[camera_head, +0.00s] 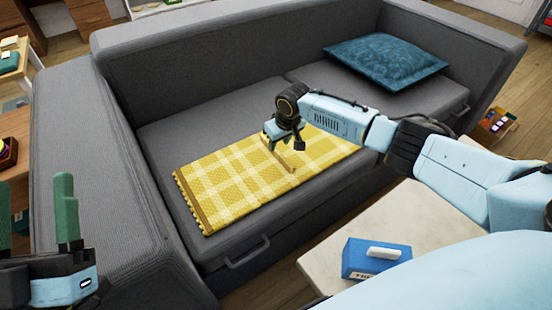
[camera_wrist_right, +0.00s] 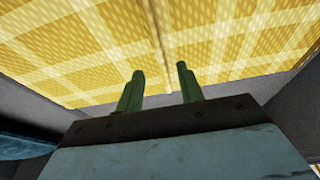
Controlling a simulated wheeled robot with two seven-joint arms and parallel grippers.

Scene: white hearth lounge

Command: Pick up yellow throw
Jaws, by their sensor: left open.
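The yellow plaid throw (camera_head: 235,185) lies flat across the grey sofa seat, its fringed edge at the left. A narrow raised darker ridge runs across its middle, beneath my right gripper (camera_head: 279,150). In the right wrist view, the throw (camera_wrist_right: 90,60) fills the upper part. The right gripper's green fingers (camera_wrist_right: 160,72) are spread apart there, with the ridge line running between them. I cannot tell whether they touch the cloth. My left gripper (camera_head: 36,200) is open and empty at the far left, by the sofa arm, away from the throw.
The grey sofa (camera_head: 190,110) has a high back and a broad left arm (camera_head: 95,170). A teal cushion (camera_head: 385,60) rests on its right seat. A white table (camera_head: 335,255) with a blue tissue box (camera_head: 375,260) stands in front. A small container (camera_head: 495,125) sits right of the sofa.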

